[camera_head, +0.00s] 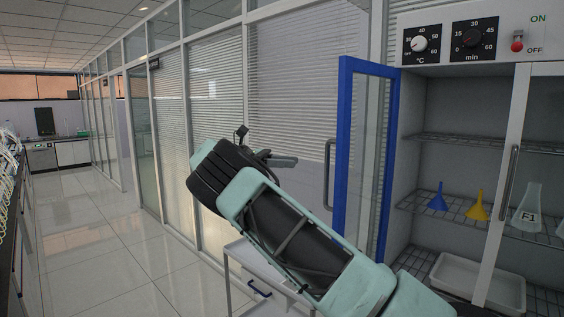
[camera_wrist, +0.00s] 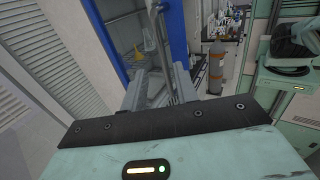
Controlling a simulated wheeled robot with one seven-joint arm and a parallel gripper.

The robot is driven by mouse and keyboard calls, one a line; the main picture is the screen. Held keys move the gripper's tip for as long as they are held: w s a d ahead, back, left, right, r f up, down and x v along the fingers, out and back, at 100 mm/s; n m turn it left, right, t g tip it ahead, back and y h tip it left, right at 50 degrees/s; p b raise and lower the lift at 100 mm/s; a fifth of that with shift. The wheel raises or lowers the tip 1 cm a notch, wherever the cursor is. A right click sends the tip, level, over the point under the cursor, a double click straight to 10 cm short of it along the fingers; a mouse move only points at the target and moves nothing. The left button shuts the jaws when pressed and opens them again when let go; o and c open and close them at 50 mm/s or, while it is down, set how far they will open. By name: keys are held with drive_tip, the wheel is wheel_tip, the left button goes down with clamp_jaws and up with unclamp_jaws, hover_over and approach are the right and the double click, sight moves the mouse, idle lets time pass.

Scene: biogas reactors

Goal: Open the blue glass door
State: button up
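The blue glass door (camera_head: 393,150) stands swung out from the left side of the cabinet, and the cabinet's interior shows beside it. Its grey bar handle (camera_head: 328,175) sticks out to the left of the blue frame. My gripper (camera_head: 283,160) is left of the handle in the head view, with a visible gap between them. In the wrist view my gripper (camera_wrist: 160,88) has its two grey fingers apart, and it looks open. The blue frame (camera_wrist: 176,30) and the grey handle bar (camera_wrist: 156,35) show just beyond the fingers. Nothing is clearly held.
The cabinet shelves hold a blue funnel (camera_head: 438,198), a yellow funnel (camera_head: 478,205), a flask (camera_head: 527,205) and a white tray (camera_head: 455,274). A second door (camera_head: 503,190) stands at right. A white cart (camera_head: 240,252) is below my arm. The tiled aisle (camera_head: 100,240) at left is clear.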

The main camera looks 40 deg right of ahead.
drive_tip(key=shift+w+a, duration=0.4)
drive_tip(key=shift+w, duration=0.05)
idle(0.4)
drive_tip(key=s+a+f+n+t+y+b, duration=0.1)
drive_tip(key=s+a+f+t+y+b, duration=0.15)
drive_tip(key=f, duration=0.55)
drive_tip(key=s+a+f+n+t+y+b, duration=0.1)
drive_tip(key=s+a+f+n+t+b, duration=0.2)
drive_tip(key=f, duration=0.6)
drive_tip(key=s+a+f+m+t+y+b, duration=0.1)
drive_tip(key=a+f+t+y+b, duration=0.2)
drive_tip(key=a+f, duration=0.4)
drive_tip(key=s+a+f+t+y+b, duration=0.1)
drive_tip(key=s+a+f+t+b, duration=0.1)
drive_tip(key=s+a, duration=0.45)
drive_tip(key=s+a+f+t+y+b, duration=0.1)
drive_tip(key=s+a+f+t, duration=0.15)
drive_tip(key=a, duration=0.75)
drive_tip(key=s+a+f+m+y+b, duration=0.1)
drive_tip(key=s+a, duration=0.3)
drive_tip(key=s, duration=0.4)
drive_tip(key=s+a+f+m+t+y+b, duration=0.1)
drive_tip(key=s+a+f+b, duration=0.2)
drive_tip(key=s, duration=0.6)
drive_tip(key=shift+a+f+t+y, duration=0.3)
drive_tip(key=shift+a+f+y, duration=0.05)
drive_tip(key=shift+a+f, duration=0.35)
